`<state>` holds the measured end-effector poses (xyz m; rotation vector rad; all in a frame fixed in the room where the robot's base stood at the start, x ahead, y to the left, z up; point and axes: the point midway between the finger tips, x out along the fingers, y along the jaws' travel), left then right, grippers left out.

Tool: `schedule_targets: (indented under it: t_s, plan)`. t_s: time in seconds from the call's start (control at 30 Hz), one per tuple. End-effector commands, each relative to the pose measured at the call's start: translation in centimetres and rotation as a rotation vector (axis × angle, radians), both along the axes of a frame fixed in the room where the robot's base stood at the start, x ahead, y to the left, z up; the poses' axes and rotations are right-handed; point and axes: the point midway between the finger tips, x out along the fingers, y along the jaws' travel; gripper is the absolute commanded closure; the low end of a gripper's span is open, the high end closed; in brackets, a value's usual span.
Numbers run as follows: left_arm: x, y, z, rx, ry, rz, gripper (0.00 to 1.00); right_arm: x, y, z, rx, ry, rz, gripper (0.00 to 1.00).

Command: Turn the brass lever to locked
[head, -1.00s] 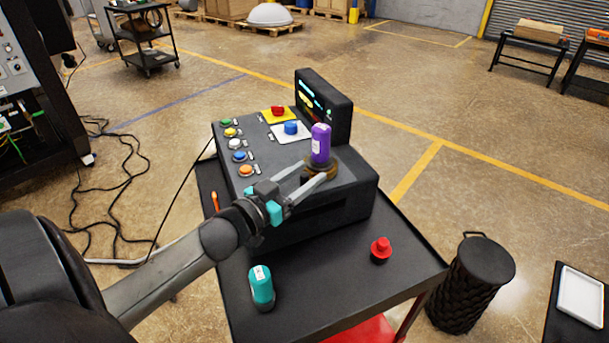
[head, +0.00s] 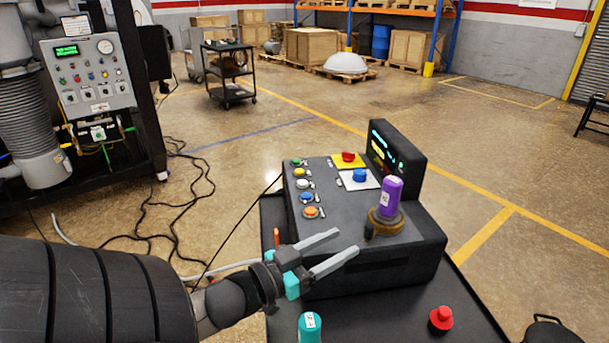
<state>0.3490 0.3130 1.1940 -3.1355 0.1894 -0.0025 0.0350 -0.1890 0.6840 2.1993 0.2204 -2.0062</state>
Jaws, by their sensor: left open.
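A round brass-coloured fitting (head: 386,221) with a short dark stub (head: 368,232) at its front left sits on top of the dark control box (head: 345,205). A purple labelled cylinder (head: 391,196) stands upright on it. I cannot tell whether this fitting is the brass lever, and no locked mark is readable. My left gripper (head: 347,243) is open and empty, its two pale fingers pointing right toward the fitting, in front and to the left of it with a small gap. My right gripper is not in view.
Several coloured buttons, a red knob (head: 348,157) and a blue knob (head: 359,175) are on the box. A red-topped knob (head: 440,319) and a teal cylinder (head: 309,327) stand on the dark cart top. A furnace panel (head: 88,75) is at left, with cables on the floor.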

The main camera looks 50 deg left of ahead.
Motion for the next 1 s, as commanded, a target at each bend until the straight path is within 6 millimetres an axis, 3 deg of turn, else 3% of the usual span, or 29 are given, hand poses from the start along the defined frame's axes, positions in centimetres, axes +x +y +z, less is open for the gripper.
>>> schedule_targets:
  t_s: [0.4, 0.87, 1.0]
  plan:
    - [-5.5, 0.7, -0.1, -0.002, 0.002, 0.002, 0.46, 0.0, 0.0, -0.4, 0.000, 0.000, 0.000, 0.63]
    - [-6.6, 0.8, 0.1, 0.001, -0.001, 0.000, 0.46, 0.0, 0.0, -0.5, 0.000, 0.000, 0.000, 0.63]
    - [-6.6, 0.8, -0.1, 0.000, 0.000, 0.001, 0.58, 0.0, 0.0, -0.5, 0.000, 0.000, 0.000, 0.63]
